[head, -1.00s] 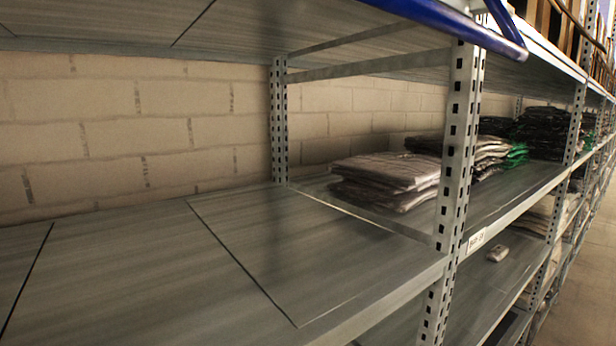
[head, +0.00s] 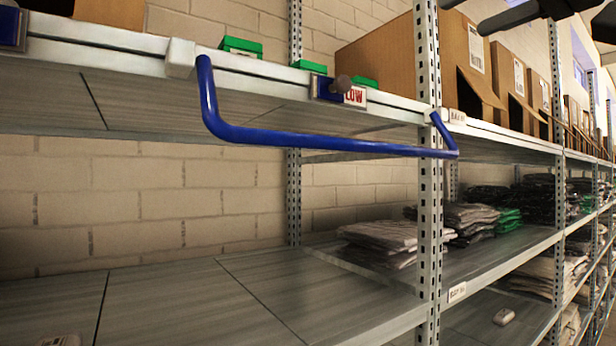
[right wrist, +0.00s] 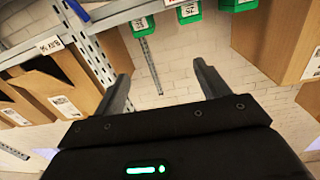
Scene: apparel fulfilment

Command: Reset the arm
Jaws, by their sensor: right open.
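My right gripper (head: 537,27) shows as dark fingers at the top right edge of the head view, in front of the upper shelf's boxes. In the right wrist view my right gripper (right wrist: 161,70) is open, with its two dark fingers wide apart and nothing between them. White brick wall, boxes and green bins lie beyond the fingers there. My left gripper is not in view.
A blue bar (head: 320,145) juts from the upper shelf edge. A perforated post (head: 429,200) stands right of centre. Cardboard boxes (head: 388,60) and green bins (head: 241,46) sit above. Folded garments (head: 385,235) lie on the middle shelf, whose left part (head: 170,295) is mostly bare.

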